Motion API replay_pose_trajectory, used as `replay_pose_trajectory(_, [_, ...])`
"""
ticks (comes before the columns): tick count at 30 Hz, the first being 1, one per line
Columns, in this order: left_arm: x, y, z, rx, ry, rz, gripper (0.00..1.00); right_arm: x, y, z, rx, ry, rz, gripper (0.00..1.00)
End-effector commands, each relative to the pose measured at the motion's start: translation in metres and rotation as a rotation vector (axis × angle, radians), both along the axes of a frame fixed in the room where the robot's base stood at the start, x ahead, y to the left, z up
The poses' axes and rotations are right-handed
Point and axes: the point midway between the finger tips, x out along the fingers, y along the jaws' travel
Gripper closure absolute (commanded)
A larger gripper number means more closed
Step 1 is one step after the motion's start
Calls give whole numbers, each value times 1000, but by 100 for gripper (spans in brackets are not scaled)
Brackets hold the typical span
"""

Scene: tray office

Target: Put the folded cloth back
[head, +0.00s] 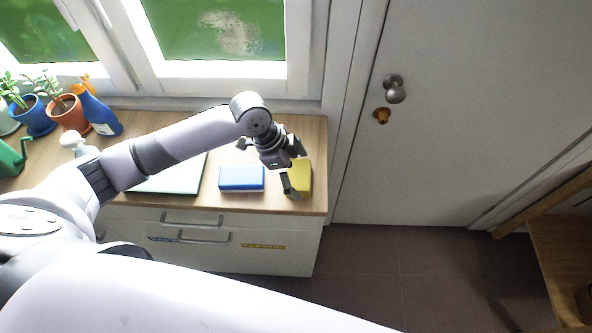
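A yellow flat block-like thing (303,178), which looks like the folded cloth, lies at the right end of the wooden counter. My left gripper (288,168) is right over its left side, with a dark finger in front of the cloth's left edge. The gripper hides part of the cloth. I cannot tell whether the fingers touch it or how far apart they are. My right gripper is out of view.
A blue and white sponge-like block (241,178) lies left of the cloth. A pale board (172,183) lies under my arm. Potted plants (70,114) and a blue spray bottle (99,113) stand at the left. The counter (310,135) ends beside a door (460,120).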

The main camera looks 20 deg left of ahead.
Motion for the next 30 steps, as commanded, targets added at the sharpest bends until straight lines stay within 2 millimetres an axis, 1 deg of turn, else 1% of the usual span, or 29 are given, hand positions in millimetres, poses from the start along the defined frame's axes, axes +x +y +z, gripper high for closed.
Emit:
replay_pose_trajectory(1, [0,0,0,0,0,0,4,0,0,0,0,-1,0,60])
replay_pose_trajectory(3, [0,0,0,0,0,0,0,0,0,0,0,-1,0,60])
replay_pose_trajectory(12, [0,0,1,-1,0,0,0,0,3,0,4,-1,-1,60])
replay_pose_trajectory(16, [1,2,8,-1,-3,1,0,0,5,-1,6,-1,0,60])
replay_pose_trajectory(20, [-1,10,26,1,-5,0,0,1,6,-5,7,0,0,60])
replay_pose_trajectory(27, [-7,30,75,1,-6,0,0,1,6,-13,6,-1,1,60])
replay_pose_trajectory(30, [-9,36,92,0,-4,1,0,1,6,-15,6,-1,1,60])
